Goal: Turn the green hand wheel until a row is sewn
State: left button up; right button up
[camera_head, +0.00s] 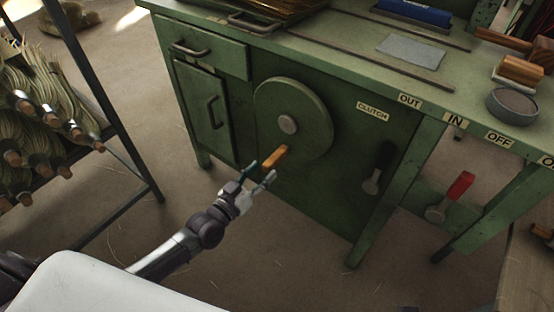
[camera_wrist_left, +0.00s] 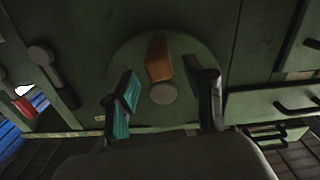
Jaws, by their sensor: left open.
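The green hand wheel (camera_head: 293,118) is a round disc on the front of the green workbench, with a pale hub (camera_head: 288,124) at its middle. Its wooden handle (camera_head: 274,158) sticks out at the wheel's lower left. My left gripper (camera_head: 257,175) is open, with its two fingers on either side of the handle's near end in the head view. In the left wrist view the handle (camera_wrist_left: 158,60) shows between and beyond the fingertips (camera_wrist_left: 163,95), with the wheel behind it. I cannot tell whether the fingers touch it. My right gripper is not in view.
A rack of straw bundles (camera_head: 40,120) stands at far left. Floor before the bench is clear.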

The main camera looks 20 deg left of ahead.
aim_at(276, 157)
pick_arm(q)
jog(key=b+x, duration=0.1)
jog(key=x, duration=0.5)
jog(key=shift+w+d, duration=0.2)
jog(key=shift+w, duration=0.35)
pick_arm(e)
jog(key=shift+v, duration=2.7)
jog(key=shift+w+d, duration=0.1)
pick_arm(q)
grip_shut()
